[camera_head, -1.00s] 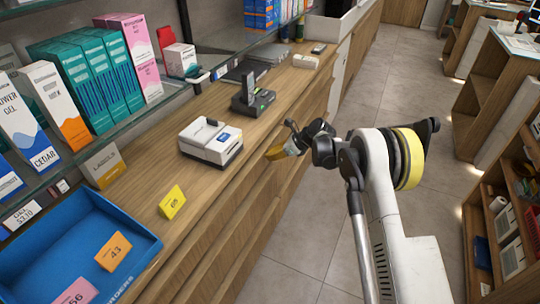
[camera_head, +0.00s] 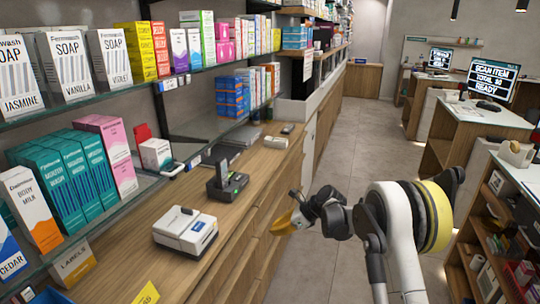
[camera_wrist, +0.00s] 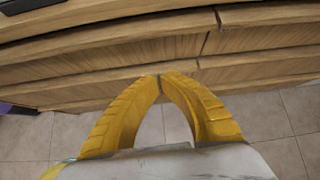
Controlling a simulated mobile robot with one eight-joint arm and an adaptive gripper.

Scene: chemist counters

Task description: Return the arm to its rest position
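My gripper (camera_head: 284,224) hangs at the end of my bent arm in the head view, in front of the drawer fronts of the wooden counter (camera_head: 118,277). In the wrist view, my gripper's two yellow fingers (camera_wrist: 160,77) curve in and meet at the tips, so it is shut. Nothing shows between the fingers. Behind the tips are wooden drawer fronts (camera_wrist: 120,60), and grey floor tiles (camera_wrist: 170,128) show through the gap between the fingers. The gap between tips and drawer fronts is hard to judge.
A white label printer (camera_head: 185,231) and a dark handheld device in a cradle (camera_head: 226,184) stand on the counter. Shelves with boxes (camera_head: 70,180) line the left. An open aisle (camera_head: 345,130) runs ahead; shelving (camera_head: 490,240) and checkout screens (camera_head: 492,82) are on the right.

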